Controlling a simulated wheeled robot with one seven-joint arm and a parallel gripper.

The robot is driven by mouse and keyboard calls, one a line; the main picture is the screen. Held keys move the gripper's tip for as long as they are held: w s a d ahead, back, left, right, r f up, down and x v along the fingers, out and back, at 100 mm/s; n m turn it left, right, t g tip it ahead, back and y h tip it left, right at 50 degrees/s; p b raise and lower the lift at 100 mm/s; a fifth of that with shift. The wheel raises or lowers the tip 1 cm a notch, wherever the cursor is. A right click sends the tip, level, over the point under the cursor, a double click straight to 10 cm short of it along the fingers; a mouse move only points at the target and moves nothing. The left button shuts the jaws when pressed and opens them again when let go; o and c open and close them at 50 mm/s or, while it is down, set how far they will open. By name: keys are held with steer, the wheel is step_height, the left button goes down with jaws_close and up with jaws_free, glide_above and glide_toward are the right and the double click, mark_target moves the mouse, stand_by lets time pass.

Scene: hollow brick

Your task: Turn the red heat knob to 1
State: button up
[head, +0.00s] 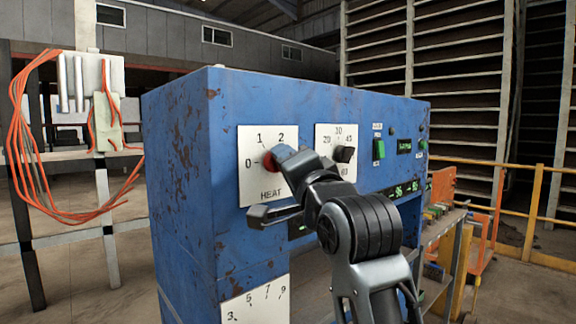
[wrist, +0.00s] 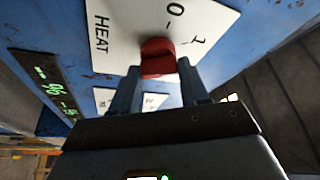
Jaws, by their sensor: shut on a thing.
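The red heat knob (head: 269,163) is on a white dial plate (head: 252,188) marked HEAT, with 0, 1 and 2 visible, on the blue panel's left part. My gripper (head: 280,160) is at the knob from the right and hides much of it and the right side of the dial. In the wrist view, the knob (wrist: 158,57) sits between the tips of my two fingers, and my gripper (wrist: 160,75) is shut on it. The 0 and 1 marks show beyond the knob. I cannot tell exactly which mark the knob points at.
A second dial with a black knob (head: 343,154) is just right of my gripper. A green switch (head: 379,149) and green displays lie further right. Another dial plate (head: 256,304) is below. Orange cables (head: 28,150) hang at the left. A yellow railing (head: 533,212) stands right.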

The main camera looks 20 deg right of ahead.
steer(key=o, duration=1.1)
steer(key=shift+c, duration=0.2)
steer(key=s+f+b, duration=0.1)
steer(key=s, duration=0.6)
steer(key=shift+s+f+b, duration=0.25)
steer(key=shift+s+b, duration=0.05)
steer(key=shift+s, duration=0.05)
steer(key=s+f+n+g, duration=0.1)
steer(key=s+f+n, duration=0.1)
steer(key=s+f, duration=0.5)
steer(key=s+f+n+g, duration=0.1)
steer(key=s+f+n, duration=0.2)
steer(key=f, duration=0.8)
steer(key=s+f+n+g, duration=0.1)
steer(key=s+f+n, duration=0.1)
steer(key=s+f, duration=0.55)
steer(key=s+f+n+g, duration=0.1)
steer(key=s+f+n, duration=0.2)
steer(key=s, duration=0.9)
steer(key=s+f+n+g, duration=0.1)
steer(key=s+f, duration=0.4)
steer(key=s, duration=0.7)
steer(key=shift+s+d+f+n+y, duration=0.15)
steer(key=shift+s+f+n+y, duration=0.2)
steer(key=shift+n, duration=0.55)
